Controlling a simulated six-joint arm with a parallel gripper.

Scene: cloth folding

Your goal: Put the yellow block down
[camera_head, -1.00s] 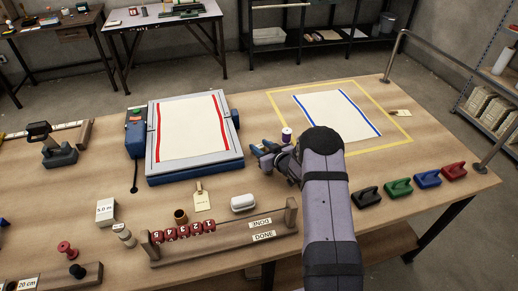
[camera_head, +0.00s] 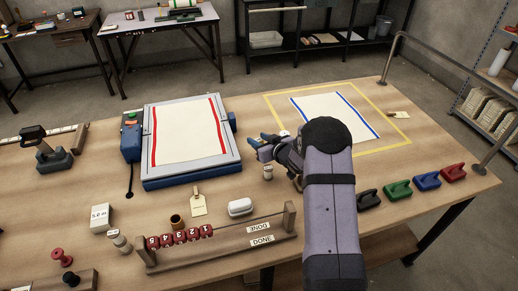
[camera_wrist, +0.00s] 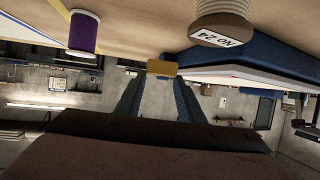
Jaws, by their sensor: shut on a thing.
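The yellow block (camera_wrist: 162,68) shows in the wrist view, between the tips of my two blue fingers. My gripper (camera_wrist: 160,85) is shut on it. In the head view my gripper (camera_head: 258,144) points left, above the table between the blue press and the yellow-bordered area. The block cannot be made out there. Whether the block touches the table cannot be told.
A purple spool (camera_wrist: 84,34) and a spool marked NO 24 (camera_wrist: 222,25) stand close by on either side. The blue press (camera_head: 190,172) holds a red-striped cloth. A blue-striped cloth (camera_head: 337,112) lies inside the yellow border. Several coloured clips (camera_head: 427,181) stand at the right.

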